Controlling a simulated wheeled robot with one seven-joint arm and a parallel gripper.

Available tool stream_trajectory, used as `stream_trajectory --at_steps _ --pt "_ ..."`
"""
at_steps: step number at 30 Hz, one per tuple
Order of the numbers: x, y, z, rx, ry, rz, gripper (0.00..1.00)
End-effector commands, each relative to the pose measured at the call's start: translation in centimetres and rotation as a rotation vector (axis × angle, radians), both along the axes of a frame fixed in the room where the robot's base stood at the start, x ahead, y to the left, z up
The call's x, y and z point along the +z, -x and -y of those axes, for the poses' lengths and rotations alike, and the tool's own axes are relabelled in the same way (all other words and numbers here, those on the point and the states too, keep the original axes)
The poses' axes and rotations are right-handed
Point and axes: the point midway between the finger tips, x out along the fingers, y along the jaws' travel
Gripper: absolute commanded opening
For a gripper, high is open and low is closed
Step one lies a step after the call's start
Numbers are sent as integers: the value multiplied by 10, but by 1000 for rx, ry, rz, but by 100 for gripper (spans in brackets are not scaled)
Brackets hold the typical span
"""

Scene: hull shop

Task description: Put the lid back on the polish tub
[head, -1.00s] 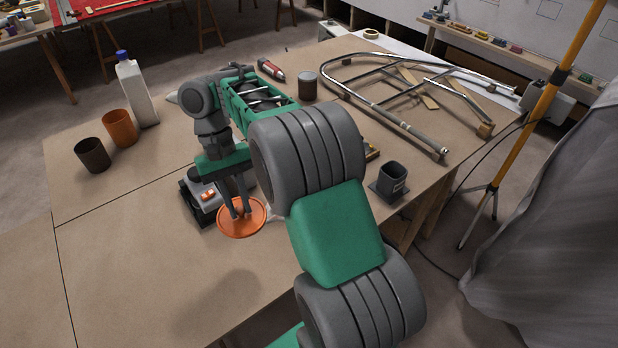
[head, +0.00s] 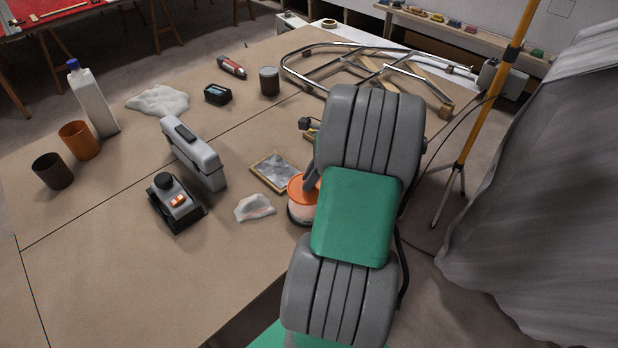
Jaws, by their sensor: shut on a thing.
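The orange lid (head: 297,186) is at the right of the bench, partly behind my arm. The polish tub (head: 299,213), pale with a dark base, stands directly under it. The lid lies over the tub's mouth, roughly level; I cannot tell whether it is fully seated. My gripper (head: 311,179) is mostly hidden behind my arm. A grey finger shows at the lid's top, and the gripper is shut on the lid. The tub's right side is hidden.
A crumpled cloth (head: 255,207) and a framed sheet (head: 275,172) lie beside the tub. A sander (head: 177,203) and a grey case (head: 194,155) stand to the left. A metal tube frame (head: 390,70) lies behind. The front left of the bench is clear.

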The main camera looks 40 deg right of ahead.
Motion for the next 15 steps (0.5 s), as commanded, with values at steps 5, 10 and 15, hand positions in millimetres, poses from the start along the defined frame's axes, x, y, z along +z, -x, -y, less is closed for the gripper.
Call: stream_trajectory --at_steps 5,10,15 --pt "-19 0 0 3 1 1 0" --pt "-33 0 0 5 1 1 0" --pt "-44 0 -1 6 -1 -1 0"
